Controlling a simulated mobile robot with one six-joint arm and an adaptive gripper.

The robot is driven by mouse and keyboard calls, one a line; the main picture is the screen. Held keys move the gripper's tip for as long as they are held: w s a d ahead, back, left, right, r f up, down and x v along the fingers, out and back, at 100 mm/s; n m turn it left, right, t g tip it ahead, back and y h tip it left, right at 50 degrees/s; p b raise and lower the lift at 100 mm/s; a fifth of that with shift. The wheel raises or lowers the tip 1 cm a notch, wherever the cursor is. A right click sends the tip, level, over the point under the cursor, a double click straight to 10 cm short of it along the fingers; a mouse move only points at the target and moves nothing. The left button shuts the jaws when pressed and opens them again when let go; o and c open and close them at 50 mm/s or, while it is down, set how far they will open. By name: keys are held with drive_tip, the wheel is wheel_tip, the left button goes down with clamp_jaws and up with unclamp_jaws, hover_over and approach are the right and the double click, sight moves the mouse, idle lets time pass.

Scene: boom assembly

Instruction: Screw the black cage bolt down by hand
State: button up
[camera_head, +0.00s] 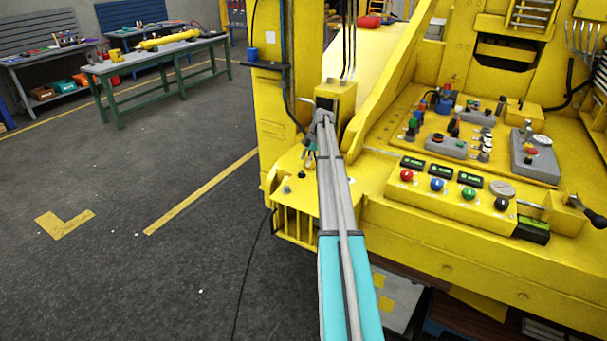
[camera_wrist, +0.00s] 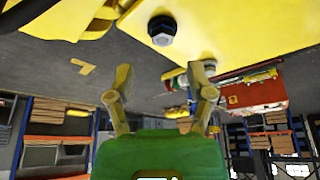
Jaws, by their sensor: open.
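A black bolt (camera_wrist: 162,24) with a pale grey, nut-like part at its end shows at the top of the wrist view, against a yellow plate (camera_wrist: 215,30). How far it is screwed in, I cannot tell. My gripper (camera_wrist: 160,76) has its two tan fingers spread apart with nothing between them. The bolt lies beyond the fingertips, apart from them, roughly in line with the gap. In the head view my grey and teal arm reaches to the yellow frame's left corner; the gripper there is small and mostly hidden.
A yellow control console (camera_head: 455,205) with buttons and levers fills the right of the head view. A yellow block (camera_head: 338,94) and upright post (camera_head: 270,120) stand close to my arm's end. A green workbench (camera_head: 155,65) stands back left. The floor at left is clear.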

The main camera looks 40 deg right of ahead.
sight(302, 172)
drive_tip(key=shift+b+x, duration=2)
drive_tip(key=shift+x, duration=0.4)
clamp_jaws()
drive_tip(key=shift+w+d, duration=0.2)
drive_tip(key=shift+d, duration=0.25)
drive_tip(key=shift+s+a, duration=0.15)
drive_tip(key=shift+a, duration=0.2)
